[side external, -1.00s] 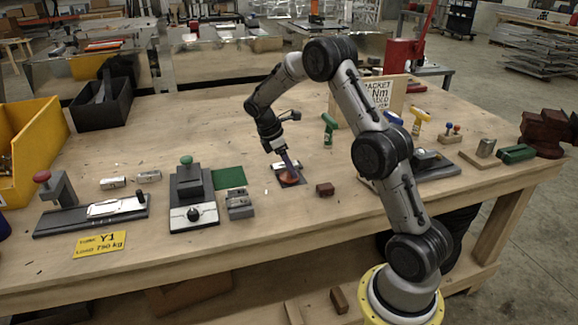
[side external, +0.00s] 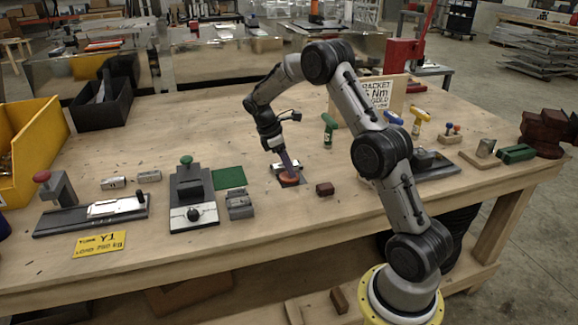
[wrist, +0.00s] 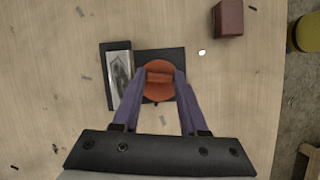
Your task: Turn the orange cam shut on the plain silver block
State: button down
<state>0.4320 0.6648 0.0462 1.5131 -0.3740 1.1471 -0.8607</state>
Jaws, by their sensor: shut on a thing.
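The orange cam (wrist: 157,92) is a round disc with a raised bar across it, on a dark plate (wrist: 172,58). It also shows in the side view (side external: 288,179). A silver block (wrist: 118,66) lies in a dark holder just left of the cam in the wrist view; whether the two touch I cannot tell. The block also shows behind the cam in the side view (side external: 280,166). My gripper (wrist: 158,79) points down over the cam, its two purple-grey fingers shut on the cam's bar. In the side view my gripper (side external: 287,168) hides part of the cam and block.
A small red-brown block (side external: 325,189) lies close to the right of the cam. A grey clamp fixture (side external: 240,204) and a green mat (side external: 229,178) are to the left. A green-handled tool (side external: 329,130) stands behind. Bare wood lies in front of the cam.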

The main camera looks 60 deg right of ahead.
jog(key=m+y, duration=0.1)
jog(key=m, duration=0.2)
jog(key=m+y, duration=0.1)
jog(key=m, duration=0.3)
jog(key=shift+w+d+g+y, duration=0.1)
jog(key=shift+d+g+y, duration=0.1)
jog(key=shift+g+y, duration=0.15)
jog(key=m, duration=0.2)
jog(key=m+y, duration=0.1)
jog(key=m, duration=0.1)
jog(key=shift+d+r+y, duration=0.1)
jog(key=shift+y, duration=0.15)
jog(key=shift+m+t+y, duration=0.55)
jog(key=shift+m+y, duration=0.15)
jog(key=shift+m, duration=1.2)
jog(key=c, duration=0.7)
grip_release()
jog(key=shift+d, duration=0.1)
jog(key=v, duration=1.2)
